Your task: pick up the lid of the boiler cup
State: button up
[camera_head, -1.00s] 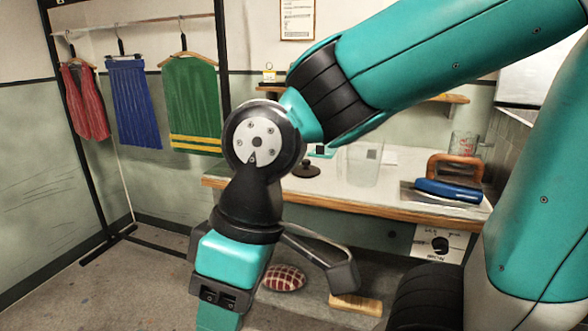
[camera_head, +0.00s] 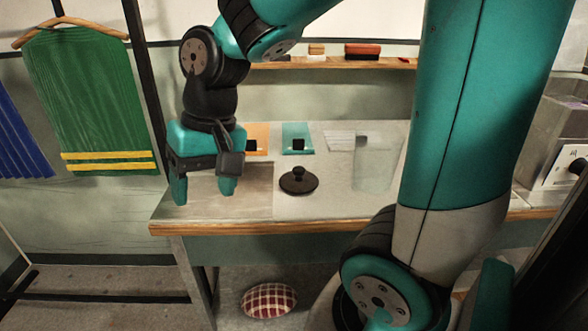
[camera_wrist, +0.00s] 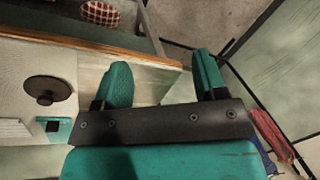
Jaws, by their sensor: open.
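A dark round lid (camera_head: 298,181) with a knob on top lies on the table. It also shows in the wrist view (camera_wrist: 47,90), left of my fingers. A clear, see-through cup (camera_head: 376,163) stands to the right of the lid, apart from it. My gripper (camera_head: 204,188) points down over the table's left end, left of the lid. Its two teal fingers are apart with nothing between them, as the wrist view (camera_wrist: 160,82) also shows. The fingers do not touch the lid.
The table (camera_head: 240,210) has a wooden front edge. Orange and teal cards (camera_head: 297,138) lie behind the lid. A wall shelf (camera_head: 330,64) holds small items. A green garment (camera_head: 90,100) hangs at left. A checked cushion (camera_head: 269,300) lies on the floor.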

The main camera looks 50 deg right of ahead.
jog(key=w+d+r+m+h+p, duration=0.1)
jog(key=w+d+m, duration=0.2)
jog(key=d+m, duration=0.3)
jog(key=w+d+r+m+h+p, duration=0.1)
jog(key=w+d+r+m+p, duration=0.2)
jog(key=d, duration=0.6)
jog(key=m, duration=1.1)
send_over(299, 169)
notch_tip(299, 169, down, 3)
jog(key=shift+g+h, duration=0.3)
jog(key=shift+g, duration=0.1)
notch_tip(299, 169, down, 9)
jog(key=shift+f+p, duration=0.2)
jog(key=shift+p, duration=0.25)
jog(key=shift+w+d+f+p, duration=0.1)
jog(key=shift+f+p, duration=0.45)
jog(key=shift+f, duration=2.4)
jog(key=c, duration=1)
